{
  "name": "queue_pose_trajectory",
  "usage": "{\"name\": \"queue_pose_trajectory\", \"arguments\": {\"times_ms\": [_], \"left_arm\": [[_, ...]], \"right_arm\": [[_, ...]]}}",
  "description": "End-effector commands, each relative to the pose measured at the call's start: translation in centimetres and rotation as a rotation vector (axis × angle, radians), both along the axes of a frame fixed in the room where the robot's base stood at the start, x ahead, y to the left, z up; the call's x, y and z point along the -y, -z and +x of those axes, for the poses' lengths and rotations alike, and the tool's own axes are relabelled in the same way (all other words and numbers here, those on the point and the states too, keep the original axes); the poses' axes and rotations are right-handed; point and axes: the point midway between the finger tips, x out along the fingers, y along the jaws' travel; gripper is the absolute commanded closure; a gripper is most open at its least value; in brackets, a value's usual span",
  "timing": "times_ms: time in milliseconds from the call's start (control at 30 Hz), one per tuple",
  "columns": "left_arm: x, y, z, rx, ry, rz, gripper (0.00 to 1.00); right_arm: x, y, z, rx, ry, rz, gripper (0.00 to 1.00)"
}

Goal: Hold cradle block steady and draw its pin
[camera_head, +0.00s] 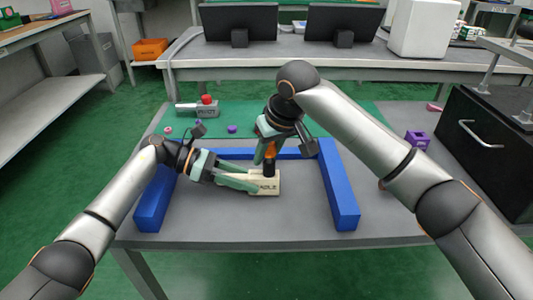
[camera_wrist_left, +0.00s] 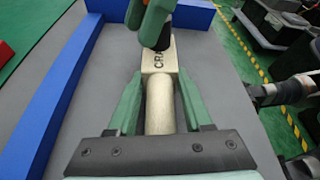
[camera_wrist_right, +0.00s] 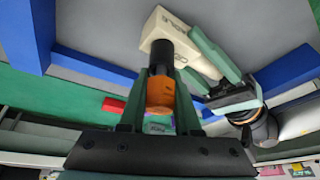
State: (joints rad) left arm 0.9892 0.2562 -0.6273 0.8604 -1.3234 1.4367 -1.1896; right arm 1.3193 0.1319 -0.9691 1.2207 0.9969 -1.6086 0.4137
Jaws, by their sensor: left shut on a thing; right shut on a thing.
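The cream cradle block (camera_head: 266,189), lettered on its side, sits on the grey table inside a blue frame. My left gripper (camera_head: 240,183) is shut on the block's pale round part (camera_wrist_left: 160,106), which lies between its fingers in the left wrist view. The pin stands up from the block, with a black lower part (camera_head: 268,171) and an orange upper part (camera_wrist_right: 159,94). My right gripper (camera_head: 266,151) is above the block and shut on the orange part. In the right wrist view the black part (camera_wrist_right: 162,56) meets the block; whether it is inside a hole is hidden.
Blue bars (camera_head: 340,190) enclose the block on the left, back and right. Behind them are a grey pivot block (camera_head: 204,111) with a red knob and small purple pieces (camera_head: 232,128). A purple bracket (camera_head: 417,140) stands at the right. The table front is clear.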

Motion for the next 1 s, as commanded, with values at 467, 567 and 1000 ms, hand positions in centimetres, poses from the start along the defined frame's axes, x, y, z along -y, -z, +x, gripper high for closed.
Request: {"name": "queue_pose_trajectory", "arguments": {"times_ms": [467,567,1000], "left_arm": [[-0.05,0.4,-0.03,-0.004,-0.002,0.008,1.0],[-0.05,0.4,-0.04,-0.004,-0.001,0.007,1.0],[-0.07,0.4,-0.05,-0.004,-0.001,0.007,1.0]], "right_arm": [[-0.14,-0.81,0.06,0.003,-0.003,0.004,1.0],[-0.11,-0.91,0.08,0.003,-0.002,0.003,1.0],[-0.06,-1.18,0.13,0.002,-0.001,0.002,1.0]]}}
